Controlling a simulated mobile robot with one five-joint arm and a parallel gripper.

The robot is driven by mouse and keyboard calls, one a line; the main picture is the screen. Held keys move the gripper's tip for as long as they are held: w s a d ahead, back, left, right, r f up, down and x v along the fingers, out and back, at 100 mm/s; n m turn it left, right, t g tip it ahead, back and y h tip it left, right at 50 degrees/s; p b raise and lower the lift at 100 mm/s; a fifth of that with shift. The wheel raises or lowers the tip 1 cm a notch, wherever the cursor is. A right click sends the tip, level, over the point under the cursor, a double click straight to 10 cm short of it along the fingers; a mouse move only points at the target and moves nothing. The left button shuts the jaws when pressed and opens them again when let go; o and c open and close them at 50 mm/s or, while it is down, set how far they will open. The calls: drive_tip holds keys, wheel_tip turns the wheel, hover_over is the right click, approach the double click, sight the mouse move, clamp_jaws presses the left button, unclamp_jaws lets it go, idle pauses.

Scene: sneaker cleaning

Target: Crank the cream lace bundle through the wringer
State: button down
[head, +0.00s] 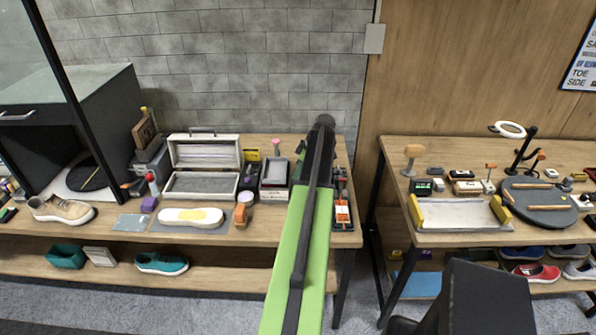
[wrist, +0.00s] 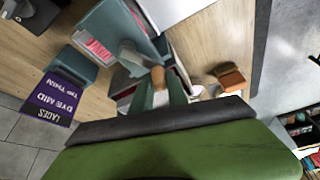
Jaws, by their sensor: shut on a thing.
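In the wrist view my gripper (wrist: 160,94) is shut on a short tan wooden knob (wrist: 158,77), which looks like a crank handle. A grey arm (wrist: 130,54) beside the knob leads toward a grey-teal body (wrist: 113,22), probably the wringer. How the crank is turned is hard to judge. I cannot pick out the cream lace bundle in either view. In the head view my green arm reaches over the left bench and covers part of its right end, and my gripper is hidden there.
A purple sign (wrist: 58,98) and an orange-brown object (wrist: 230,77) are near my gripper. A gap separates the right bench (head: 440,148).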

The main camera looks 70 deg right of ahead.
drive_tip(key=shift+a, duration=0.1)
idle(0.3)
drive_tip(key=c, duration=1.3)
unclamp_jaws()
drive_tip(key=p+v, duration=1.6)
drive_tip(key=v, duration=0.1)
drive_tip(key=shift+s+r, duration=0.1)
drive_tip(key=shift+r, duration=0.15)
